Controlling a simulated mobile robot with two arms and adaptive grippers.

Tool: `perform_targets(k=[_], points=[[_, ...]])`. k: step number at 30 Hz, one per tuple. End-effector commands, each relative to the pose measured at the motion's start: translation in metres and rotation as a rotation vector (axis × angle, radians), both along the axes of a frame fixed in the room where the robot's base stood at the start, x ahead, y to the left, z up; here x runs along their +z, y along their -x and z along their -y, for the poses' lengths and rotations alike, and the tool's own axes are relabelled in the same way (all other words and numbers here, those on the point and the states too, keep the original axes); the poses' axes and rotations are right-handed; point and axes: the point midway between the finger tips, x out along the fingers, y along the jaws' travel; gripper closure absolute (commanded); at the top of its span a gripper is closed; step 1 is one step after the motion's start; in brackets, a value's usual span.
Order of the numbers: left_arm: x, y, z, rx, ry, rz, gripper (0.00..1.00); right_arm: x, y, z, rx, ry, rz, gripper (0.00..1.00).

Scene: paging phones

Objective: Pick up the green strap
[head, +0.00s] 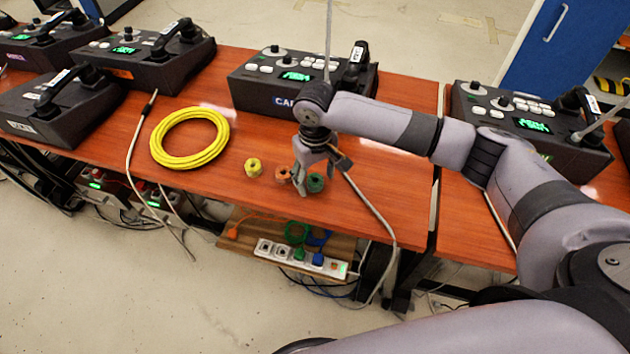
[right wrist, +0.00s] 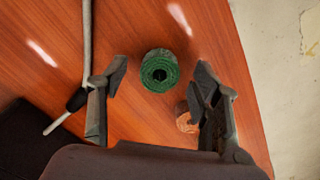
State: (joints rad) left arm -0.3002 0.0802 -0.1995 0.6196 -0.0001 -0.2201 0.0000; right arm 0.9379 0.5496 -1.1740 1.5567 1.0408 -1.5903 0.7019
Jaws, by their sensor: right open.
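The green strap (head: 316,183) is a small roll on the wooden table, near its front edge. In the right wrist view the green strap (right wrist: 159,71) sits between and just beyond the open fingers. My right gripper (head: 308,180) points down at the table right beside the roll. Its fingers in the right wrist view (right wrist: 160,92) are apart with nothing held. An orange roll (head: 283,174) lies left of the green one; in the wrist view it (right wrist: 187,118) is partly hidden by a finger. My left gripper is not in view.
A yellow roll (head: 253,167) and a coiled yellow cable (head: 189,138) lie to the left. A black paging phone (head: 290,82) stands behind the gripper. A grey cable (head: 372,208) runs over the table's front edge. A power strip (head: 300,257) is below.

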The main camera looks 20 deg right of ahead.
Motion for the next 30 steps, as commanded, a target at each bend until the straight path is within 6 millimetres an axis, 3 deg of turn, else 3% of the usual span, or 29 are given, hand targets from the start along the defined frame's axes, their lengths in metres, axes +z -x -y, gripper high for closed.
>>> perform_targets(k=[7, 23, 30], points=[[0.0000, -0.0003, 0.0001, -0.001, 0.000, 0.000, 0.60, -0.0014, 0.0000, -0.0001, 0.001, 0.000, 0.000, 0.43], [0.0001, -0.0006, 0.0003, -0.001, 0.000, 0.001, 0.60, -0.0009, -0.0001, -0.0002, 0.001, 0.000, 0.000, 0.78], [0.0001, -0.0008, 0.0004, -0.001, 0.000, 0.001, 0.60, -0.0004, -0.0002, -0.0001, 0.000, 0.000, 0.000, 0.80]])
